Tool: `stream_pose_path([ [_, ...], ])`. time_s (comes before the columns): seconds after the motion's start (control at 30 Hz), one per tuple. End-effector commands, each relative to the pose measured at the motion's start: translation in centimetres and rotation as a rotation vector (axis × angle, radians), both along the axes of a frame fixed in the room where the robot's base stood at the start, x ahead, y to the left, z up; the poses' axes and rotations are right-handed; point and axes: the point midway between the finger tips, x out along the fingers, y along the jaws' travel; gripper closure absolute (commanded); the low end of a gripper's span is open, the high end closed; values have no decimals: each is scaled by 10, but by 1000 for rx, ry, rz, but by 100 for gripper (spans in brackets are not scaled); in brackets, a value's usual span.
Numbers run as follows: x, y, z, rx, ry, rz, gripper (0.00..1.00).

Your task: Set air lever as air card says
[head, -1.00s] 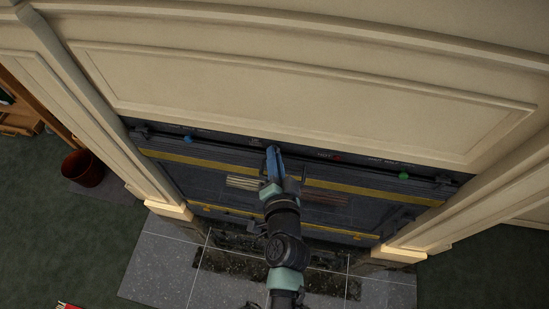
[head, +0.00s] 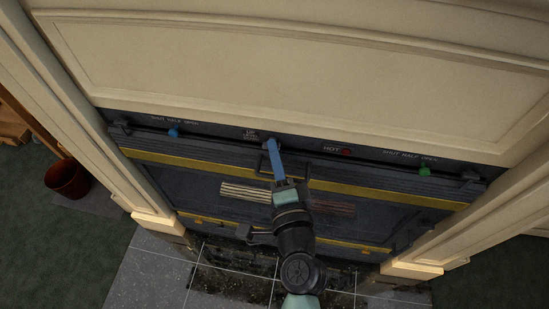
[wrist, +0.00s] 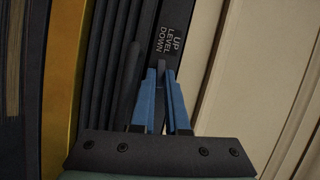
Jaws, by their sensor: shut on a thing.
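My gripper (head: 272,148) is at the middle of the dark control strip (head: 216,133). In the wrist view, its blue fingers (wrist: 161,78) are shut on a dark grey tab (wrist: 161,68), just below the printed words "UP LEVEL DOWN" (wrist: 172,38). The fingers hide most of the tab. A blue knob (head: 174,133) sits at the left of the strip under "SHUT HALF OPEN". A green knob (head: 425,171) sits at the right under the same words. None of these is labelled as air in the frames. No air card can be made out.
The cream mantel panel (head: 270,70) rises above the strip. A red light (head: 346,151) marked "HOT" is right of my gripper. A yellow-banded dark front (head: 385,193) with handles lies below. A reddish bucket (head: 67,180) stands on the floor at left.

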Motion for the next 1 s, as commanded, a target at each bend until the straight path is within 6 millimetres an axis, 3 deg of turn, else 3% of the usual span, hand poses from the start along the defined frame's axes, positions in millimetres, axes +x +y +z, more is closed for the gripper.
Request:
stream_pose_path([
  [0.5,0,0,-1,23,-1,1,100],
  [0.53,0,0,-1,23,-1,1,84],
  [0.6,0,0,-1,23,-1,1,75],
  [1.0,-7,-2,-1,23,-3,-1,75],
])
